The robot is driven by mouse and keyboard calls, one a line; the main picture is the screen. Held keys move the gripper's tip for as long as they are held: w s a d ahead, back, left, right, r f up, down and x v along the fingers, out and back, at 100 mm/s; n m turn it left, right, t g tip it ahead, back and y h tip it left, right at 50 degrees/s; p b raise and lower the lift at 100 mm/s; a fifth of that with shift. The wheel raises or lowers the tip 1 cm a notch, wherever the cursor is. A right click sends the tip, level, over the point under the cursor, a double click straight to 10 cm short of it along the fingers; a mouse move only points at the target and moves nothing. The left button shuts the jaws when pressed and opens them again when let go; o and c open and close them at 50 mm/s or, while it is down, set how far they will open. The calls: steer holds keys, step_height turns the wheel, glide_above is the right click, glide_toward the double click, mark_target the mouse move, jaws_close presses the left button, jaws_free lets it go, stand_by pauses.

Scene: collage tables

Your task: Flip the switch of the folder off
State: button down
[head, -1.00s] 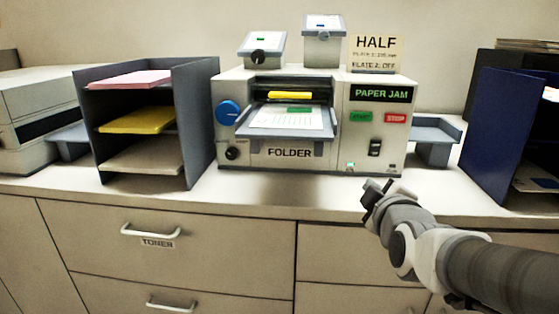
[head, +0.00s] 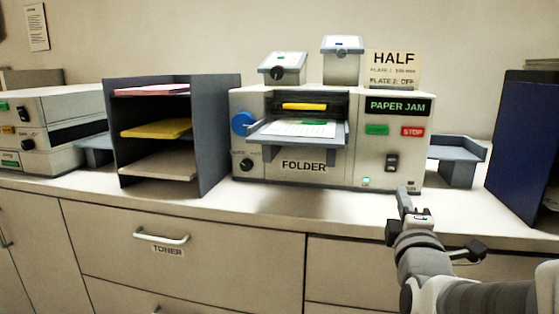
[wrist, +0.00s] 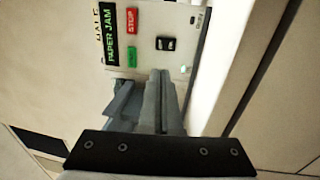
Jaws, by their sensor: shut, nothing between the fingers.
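The folder (head: 335,176) is a pale machine on the counter with a "FOLDER" label and a lit "PAPER JAM" display (head: 398,106). Its black rocker switch (head: 392,163) is on the right of the front face, below the green and red STOP buttons. Which way the rocker is tipped is too small to tell. A small green light (head: 366,182) glows low on the front. My gripper (head: 403,194) is shut and empty, in front of and below the switch, apart from it. The wrist view shows the switch (wrist: 166,44) beyond the shut fingertips (wrist: 158,76).
A grey paper rack (head: 212,130) stands left of the folder, and a grey side tray (head: 458,150) stands right of it. A dark blue divider (head: 520,140) is at the far right. The counter front (head: 275,205) is clear. A TONER drawer (head: 190,258) is below.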

mark_target(390, 157)
steer(key=shift+p+x, duration=1.1)
steer(key=shift+p, duration=0.2)
steer(key=b+x, duration=0.1)
steer(key=x, duration=1)
steer(key=shift+w+d, duration=0.1)
steer(key=shift+w, duration=0.2)
steer(key=shift+w+r, duration=0.1)
steer(key=shift+r, duration=0.05)
steer(key=r+g+p, duration=0.1)
steer(key=p, duration=0.1)
steer(key=shift+w+d+r+p, duration=0.1)
steer(key=shift+w+r+p, duration=0.1)
steer(key=shift+p, duration=0.2)
steer(key=shift+f+b, duration=0.35)
steer(key=shift+f, duration=0.1)
steer(key=shift+r, duration=0.1)
steer(key=shift+s, duration=0.1)
